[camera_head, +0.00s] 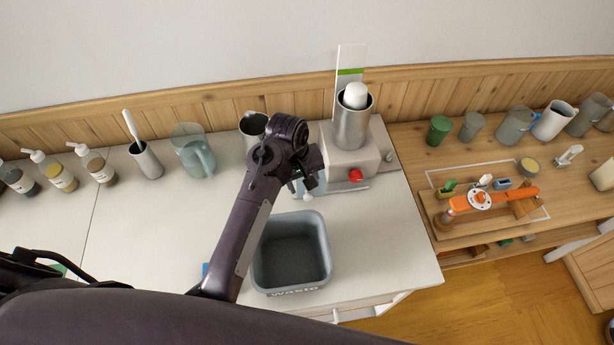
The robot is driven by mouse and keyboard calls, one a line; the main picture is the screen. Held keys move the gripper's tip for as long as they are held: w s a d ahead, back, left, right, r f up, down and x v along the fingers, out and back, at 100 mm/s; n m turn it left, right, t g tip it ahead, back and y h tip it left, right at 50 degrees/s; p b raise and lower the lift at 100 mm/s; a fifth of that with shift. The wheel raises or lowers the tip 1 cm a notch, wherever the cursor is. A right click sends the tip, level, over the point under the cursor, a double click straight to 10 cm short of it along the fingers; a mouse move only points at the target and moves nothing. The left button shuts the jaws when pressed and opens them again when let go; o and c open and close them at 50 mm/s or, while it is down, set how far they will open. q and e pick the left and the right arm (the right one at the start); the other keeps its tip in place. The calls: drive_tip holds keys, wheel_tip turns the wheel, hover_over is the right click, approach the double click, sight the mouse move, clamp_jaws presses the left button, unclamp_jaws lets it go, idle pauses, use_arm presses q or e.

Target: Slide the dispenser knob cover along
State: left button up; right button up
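The dispenser (346,160) is a pale box with a steel cylinder on top, on the white counter near the back wall. A red knob (355,175) shows uncovered on its front. A thin rail (346,190) runs along the front below the knob. A small pale bluish piece (318,187), possibly the knob cover, is at the rail's left end, partly hidden by my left gripper. My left gripper (308,188) is at the dispenser's front left, left of the knob. Its fingers are mostly hidden by the wrist, so contact and opening are unclear. My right gripper is not in view.
A grey waste bin (291,282) stands in front of the dispenser, beside my forearm. A clear pitcher (195,155), a cup with a brush (147,160) and pump bottles (96,167) stand to the left. A wooden bench (408,150) with jars is on the right.

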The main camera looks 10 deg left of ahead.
sight(308, 195)
use_arm(q)
drive_tip(key=f, duration=0.2)
drive_tip(key=f+p, duration=0.1)
drive_tip(key=f, duration=0.1)
drive_tip(key=shift+d, duration=0.35)
drive_tip(key=f, duration=0.2)
drive_tip(key=shift+w+d+f, duration=0.15)
drive_tip(key=shift+w+f, duration=0.15)
drive_tip(key=shift+f, duration=0.1)
drive_tip(key=shift+c, duration=0.8)
drive_tip(key=c, duration=0.5)
clamp_jaws()
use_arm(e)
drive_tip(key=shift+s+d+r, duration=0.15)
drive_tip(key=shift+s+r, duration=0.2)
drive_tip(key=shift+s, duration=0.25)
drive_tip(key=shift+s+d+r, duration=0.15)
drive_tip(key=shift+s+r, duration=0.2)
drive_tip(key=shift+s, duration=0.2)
